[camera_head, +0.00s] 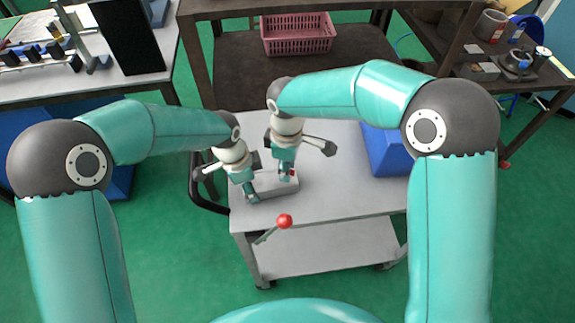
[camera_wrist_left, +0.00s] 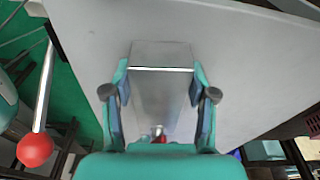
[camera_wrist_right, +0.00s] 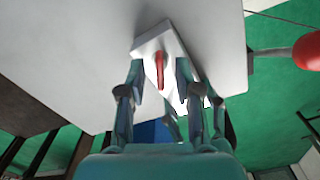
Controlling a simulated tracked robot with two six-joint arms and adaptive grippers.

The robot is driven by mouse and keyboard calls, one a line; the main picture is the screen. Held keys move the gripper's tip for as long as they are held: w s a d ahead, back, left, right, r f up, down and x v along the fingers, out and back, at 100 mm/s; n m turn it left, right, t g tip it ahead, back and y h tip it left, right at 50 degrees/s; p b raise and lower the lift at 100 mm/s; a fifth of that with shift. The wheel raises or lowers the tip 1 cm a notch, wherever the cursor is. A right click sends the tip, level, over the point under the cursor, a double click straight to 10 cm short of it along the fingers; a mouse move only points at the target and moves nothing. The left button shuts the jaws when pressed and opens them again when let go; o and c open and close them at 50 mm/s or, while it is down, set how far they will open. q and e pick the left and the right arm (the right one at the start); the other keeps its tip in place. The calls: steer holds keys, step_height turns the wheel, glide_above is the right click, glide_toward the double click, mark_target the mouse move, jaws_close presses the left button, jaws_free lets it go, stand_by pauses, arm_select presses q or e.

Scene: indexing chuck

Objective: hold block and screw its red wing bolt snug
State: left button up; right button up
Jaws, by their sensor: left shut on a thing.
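The pale grey block (camera_head: 284,184) sits on the cart top near its left side. My left gripper (camera_head: 251,195) is shut on it, with one finger on each side in the left wrist view (camera_wrist_left: 161,88). The red wing bolt (camera_wrist_right: 160,70) stands on the block; only a small part of it shows in the left wrist view (camera_wrist_left: 158,135). My right gripper (camera_wrist_right: 161,80) is above the block, pointing down, with its fingers apart on either side of the bolt wing. A clear gap shows on both sides of the wing. How far the bolt is screwed in cannot be told.
A red-knobbed lever (camera_head: 284,222) sticks out at the cart's front edge. A blue bin (camera_head: 384,152) stands on the right of the cart top (camera_head: 335,190). A pink basket (camera_head: 298,36) is on the shelf behind. The cart's front right is clear.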

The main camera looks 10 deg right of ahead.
jaws_close()
steer(key=shift+m, duration=0.4)
steer(key=m, duration=0.9)
steer(key=shift+r, duration=0.1)
stand_by(0.4)
jaws_free()
